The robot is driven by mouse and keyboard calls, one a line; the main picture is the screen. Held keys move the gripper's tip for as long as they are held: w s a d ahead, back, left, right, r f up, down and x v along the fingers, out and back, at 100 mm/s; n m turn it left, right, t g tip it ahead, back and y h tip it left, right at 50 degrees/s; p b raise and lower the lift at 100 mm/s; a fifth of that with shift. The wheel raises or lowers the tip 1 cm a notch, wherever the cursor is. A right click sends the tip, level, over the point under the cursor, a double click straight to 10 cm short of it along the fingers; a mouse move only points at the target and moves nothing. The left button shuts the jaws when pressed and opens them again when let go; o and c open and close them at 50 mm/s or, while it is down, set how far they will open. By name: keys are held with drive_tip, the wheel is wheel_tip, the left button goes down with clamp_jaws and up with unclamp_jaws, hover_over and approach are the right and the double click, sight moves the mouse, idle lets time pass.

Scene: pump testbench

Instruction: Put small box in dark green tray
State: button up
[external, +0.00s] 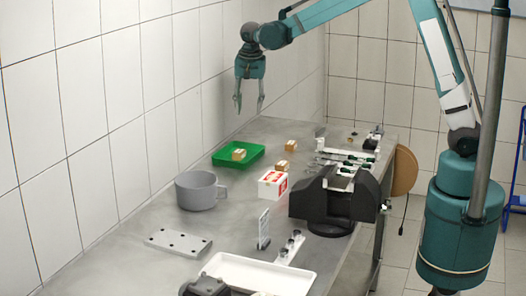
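A green tray (222,157) lies on the far left part of the table. A small brown box (239,155) sits in it. Another small brown box (291,146) stands on the table to the right of the tray. A third small brown box (281,167) stands a little nearer the camera, behind a white and red box. My gripper (249,104) hangs pointing down, well above the table near the tray. Its two fingers are apart with nothing visible between them.
A grey mug (199,191), a white and red box (272,185) and a dark vise-like device (333,205) stand nearer the camera. A perforated metal plate (178,243) and a white tray (255,272) lie in front. A tiled wall (110,110) borders the table's left side.

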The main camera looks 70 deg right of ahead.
drive_tip(key=s+a+r+n+t, duration=0.1)
drive_tip(key=s+a+r+n, duration=0.1)
drive_tip(key=s+r, duration=0.35)
drive_tip(key=s+a+r+n+t, duration=0.1)
drive_tip(key=s+a+r+n, duration=0.15)
drive_tip(key=s, duration=0.55)
drive_tip(key=s+a+r+n+t, duration=0.1)
drive_tip(key=s+r+n, duration=0.2)
drive_tip(key=s, duration=0.4)
drive_tip(key=s+a+f+n+t, duration=0.1)
drive_tip(key=s+n, duration=0.3)
drive_tip(key=s, duration=0.7)
drive_tip(key=s+a+f+n+t+y, duration=0.1)
drive_tip(key=s+a+f+n+t, duration=0.1)
drive_tip(key=s, duration=0.8)
drive_tip(key=shift+s+a+f+n+y, duration=0.35)
drive_tip(key=shift+a+n, duration=0.25)
drive_tip(key=shift+n, duration=0.25)
